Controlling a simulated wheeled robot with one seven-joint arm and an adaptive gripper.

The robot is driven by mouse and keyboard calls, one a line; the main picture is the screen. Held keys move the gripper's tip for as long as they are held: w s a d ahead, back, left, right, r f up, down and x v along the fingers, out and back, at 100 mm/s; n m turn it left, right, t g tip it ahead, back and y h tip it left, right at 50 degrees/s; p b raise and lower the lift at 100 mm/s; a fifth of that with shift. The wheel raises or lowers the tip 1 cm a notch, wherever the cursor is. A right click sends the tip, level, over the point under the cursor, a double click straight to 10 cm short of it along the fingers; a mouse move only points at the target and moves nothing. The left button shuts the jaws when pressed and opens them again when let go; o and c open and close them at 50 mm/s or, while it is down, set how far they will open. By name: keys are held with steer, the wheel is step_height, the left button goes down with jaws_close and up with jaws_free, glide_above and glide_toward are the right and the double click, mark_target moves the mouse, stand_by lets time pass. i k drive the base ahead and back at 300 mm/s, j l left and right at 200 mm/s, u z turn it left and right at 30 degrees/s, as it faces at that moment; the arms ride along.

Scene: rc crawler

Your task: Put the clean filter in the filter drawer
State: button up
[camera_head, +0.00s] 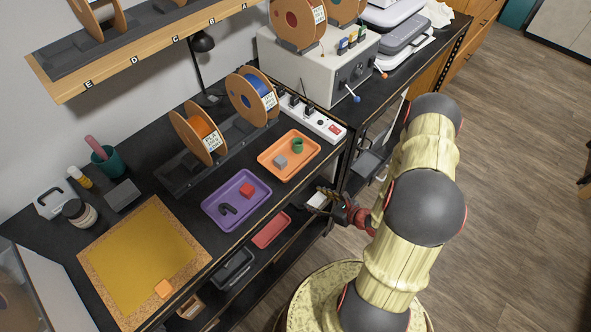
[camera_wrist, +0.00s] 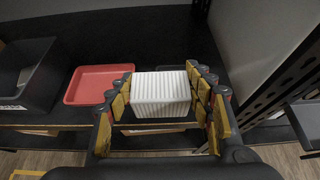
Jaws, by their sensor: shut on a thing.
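A white pleated block, the clean filter (camera_wrist: 160,95), sits between the fingers of my gripper (camera_wrist: 162,78) in the wrist view. The fingers press on its left and right sides, and its ribbed face shows. In the head view, my gripper (camera_head: 338,208) is beside the front of the workbench, with the white filter (camera_head: 318,200) at its tip. A grey open drawer-like part (camera_head: 368,163) juts out below the bench to the right of the gripper; I cannot tell for sure that it is the filter drawer. A dark part also shows at the right edge in the wrist view (camera_wrist: 306,118).
A shelf under the bench holds a red tray (camera_wrist: 92,84) and a dark bin (camera_wrist: 24,76). A perforated metal post (camera_wrist: 272,88) stands right of the gripper. On the bench are a purple tray (camera_head: 212,207) and an orange tray (camera_head: 309,156). Floor at right is clear.

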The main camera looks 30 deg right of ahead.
mark_target(367, 166)
steer(key=k+l, duration=0.25)
steer(key=k, duration=0.2)
steer(key=k+l, duration=0.25)
steer(key=k, duration=0.25)
